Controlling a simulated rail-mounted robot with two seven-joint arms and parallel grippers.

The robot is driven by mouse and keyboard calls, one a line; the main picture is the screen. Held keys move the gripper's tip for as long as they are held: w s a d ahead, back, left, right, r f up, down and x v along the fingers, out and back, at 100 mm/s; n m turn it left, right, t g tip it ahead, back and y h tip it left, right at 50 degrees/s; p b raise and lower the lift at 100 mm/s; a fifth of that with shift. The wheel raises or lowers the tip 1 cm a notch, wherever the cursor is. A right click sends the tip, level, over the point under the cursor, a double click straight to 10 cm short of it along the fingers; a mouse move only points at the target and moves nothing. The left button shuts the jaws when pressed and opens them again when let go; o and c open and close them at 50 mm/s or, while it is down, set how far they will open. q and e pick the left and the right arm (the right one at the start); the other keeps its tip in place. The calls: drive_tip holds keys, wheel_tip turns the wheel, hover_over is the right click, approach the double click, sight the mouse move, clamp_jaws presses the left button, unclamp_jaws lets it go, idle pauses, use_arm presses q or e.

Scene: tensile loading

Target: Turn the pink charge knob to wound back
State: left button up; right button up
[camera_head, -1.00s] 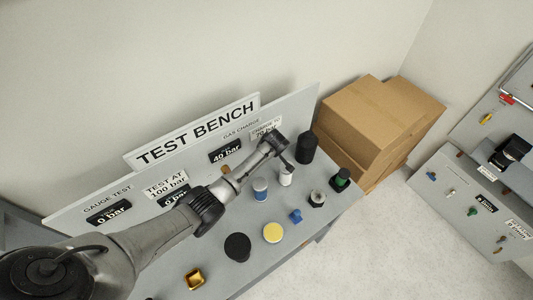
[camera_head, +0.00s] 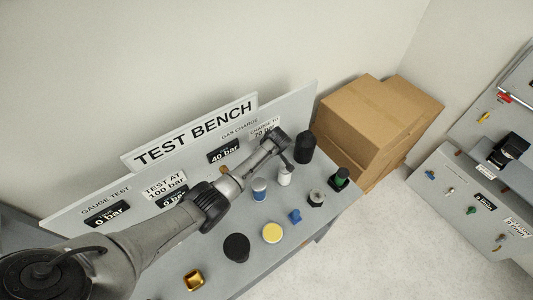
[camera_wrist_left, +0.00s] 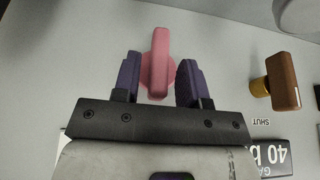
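The pink charge knob (camera_wrist_left: 159,62) shows in the left wrist view as a bar-shaped grip on a round pink base against the grey panel. My left gripper (camera_wrist_left: 160,80) is open, with one purple finger on each side of the bar. A gap shows between each finger and the bar. In the head view my left gripper (camera_head: 283,143) is at the upright panel, near the gas charge area, and the knob cannot be made out there. The gas charge display (camera_head: 224,152) reads 40 bar. My right gripper is not in view.
A brown-handled valve (camera_wrist_left: 282,82) sits right of the knob, near a "SHUT" label. Below my left gripper, the bench holds a white cylinder (camera_head: 285,176), a blue-grey cylinder (camera_head: 259,189) and a tall black cylinder (camera_head: 304,148). Cardboard boxes (camera_head: 365,115) stand at the right.

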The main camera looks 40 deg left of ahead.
use_arm(q)
drive_tip(key=shift+o, duration=0.3)
drive_tip(key=shift+r, duration=0.15)
drive_tip(key=v, duration=1.3)
drive_tip(key=shift+d+r, duration=0.2)
drive_tip(key=shift+d, duration=0.05)
